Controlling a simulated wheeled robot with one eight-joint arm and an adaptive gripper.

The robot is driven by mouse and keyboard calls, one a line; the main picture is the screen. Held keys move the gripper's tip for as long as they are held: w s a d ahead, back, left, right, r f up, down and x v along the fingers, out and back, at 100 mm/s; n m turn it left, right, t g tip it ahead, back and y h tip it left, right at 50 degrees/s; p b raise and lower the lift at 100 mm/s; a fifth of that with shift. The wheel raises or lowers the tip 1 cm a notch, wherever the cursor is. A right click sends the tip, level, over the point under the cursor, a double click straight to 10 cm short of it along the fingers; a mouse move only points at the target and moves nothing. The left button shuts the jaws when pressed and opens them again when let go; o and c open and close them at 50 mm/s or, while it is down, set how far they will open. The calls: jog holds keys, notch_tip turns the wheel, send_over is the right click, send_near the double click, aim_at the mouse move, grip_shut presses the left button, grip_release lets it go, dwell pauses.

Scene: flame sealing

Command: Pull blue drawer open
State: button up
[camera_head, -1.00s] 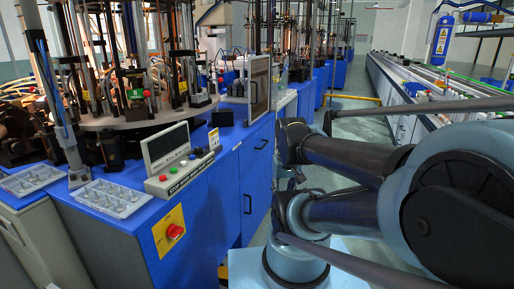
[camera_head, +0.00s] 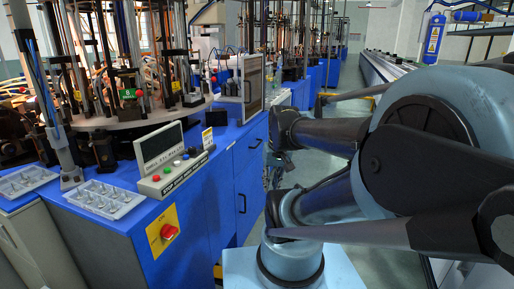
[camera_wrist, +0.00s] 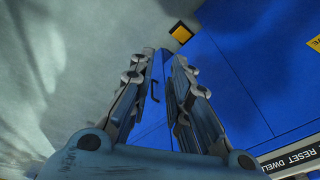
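The blue cabinet (camera_head: 222,190) has a blue drawer front (camera_head: 246,152) with a dark handle (camera_head: 256,143) near its top. A second, upright handle (camera_head: 243,203) sits on the front below. My gripper (camera_head: 276,168) is just right of this front in the head view, partly hidden by my arm. In the wrist view my gripper (camera_wrist: 159,75) has its two fingers apart with nothing held. A dark handle (camera_wrist: 154,92) on a blue face shows between the fingers; I cannot tell which handle it is, and it does not look gripped.
On the cabinet top stand a control box (camera_head: 175,170) and a clear tray (camera_head: 104,199). A red knob on a yellow plate (camera_head: 163,230) is on the near side. The aisle floor (camera_head: 332,165) lies right of the cabinets, with a long bench (camera_head: 385,70) beyond.

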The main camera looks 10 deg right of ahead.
jog(key=w+d+r+m+t+y, duration=0.1)
jog(key=w+r+m+y, duration=0.2)
jog(key=w, duration=1.1)
jog(key=w+d+r+m+y, duration=0.1)
jog(key=w+r+y, duration=0.25)
jog(key=w, duration=1.05)
jog(key=w+d+f+t+y, duration=0.2)
jog(key=w+d+f+y, duration=0.25)
jog(key=w+d, duration=0.5)
jog(key=m+t+y, duration=0.2)
jog(key=t, duration=0.1)
send_near(258, 145)
jog(key=x, duration=0.3)
jog(key=w+x, duration=0.1)
jog(key=x, duration=0.3)
jog(key=d+x, duration=0.1)
jog(key=x, duration=0.2)
jog(key=shift+w+a+f, duration=0.25)
jog(key=shift+w+f, duration=0.05)
jog(key=shift+w, duration=0.15)
grip_shut()
